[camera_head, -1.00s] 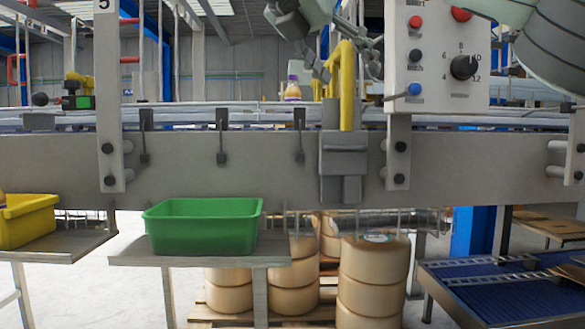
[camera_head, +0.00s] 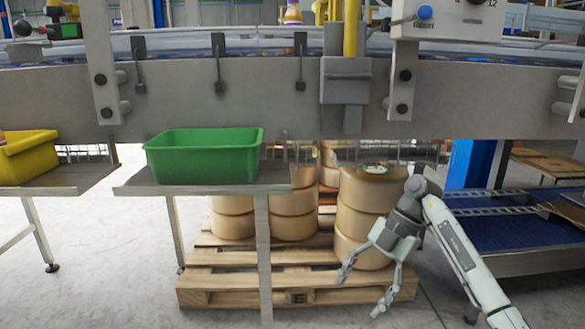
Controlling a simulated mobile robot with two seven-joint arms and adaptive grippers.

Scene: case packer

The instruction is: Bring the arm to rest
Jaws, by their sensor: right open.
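My right arm comes in from the lower right corner of the head view. Its gripper (camera_head: 362,292) hangs low, pointing down and to the left, with its two fingers spread apart and nothing between them. It shows in front of the stacked tan rolls and the right end of the wooden pallet. It looks apart from them, though the exact depth is hard to tell. My left gripper is not in view.
A green bin (camera_head: 205,157) stands on a metal shelf (camera_head: 150,187), with a yellow bin (camera_head: 25,160) to its left. The grey conveyor (camera_head: 230,90) runs across above. A pallet (camera_head: 230,290) carries tan rolls (camera_head: 365,195). A control box (camera_head: 440,22) hangs upper right. Floor is free lower left.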

